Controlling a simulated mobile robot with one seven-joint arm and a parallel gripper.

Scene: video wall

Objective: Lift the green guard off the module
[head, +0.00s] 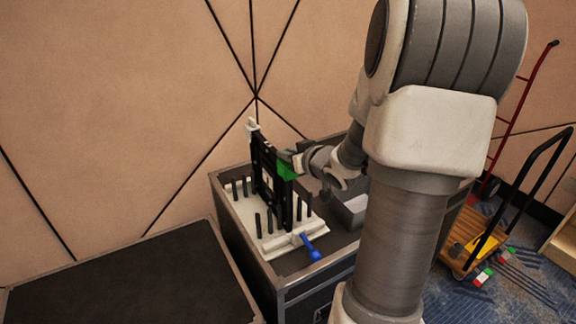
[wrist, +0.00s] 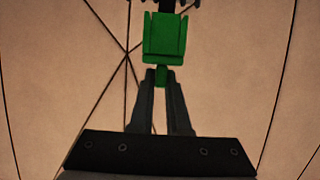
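The green guard (head: 287,168) sits at the upper right edge of a black upright module (head: 268,165). In the wrist view the green guard (wrist: 164,38) is upright in front of the dark module (wrist: 167,5), of which only a little shows at the top. My gripper (wrist: 161,76) has its fingertips on both sides of the guard's small lower tab, with no clear gap at the tips. In the head view my gripper (head: 300,163) reaches the guard from the right. The guard hides the contact between itself and the module.
The module stands on a white base with several black pegs (head: 258,225) on a grey cart (head: 228,212). A blue-handled tool (head: 311,248) lies at its front. A grey bin (head: 352,211) is right of it. A dark flat top (head: 120,285) at left is clear. The wall is close behind.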

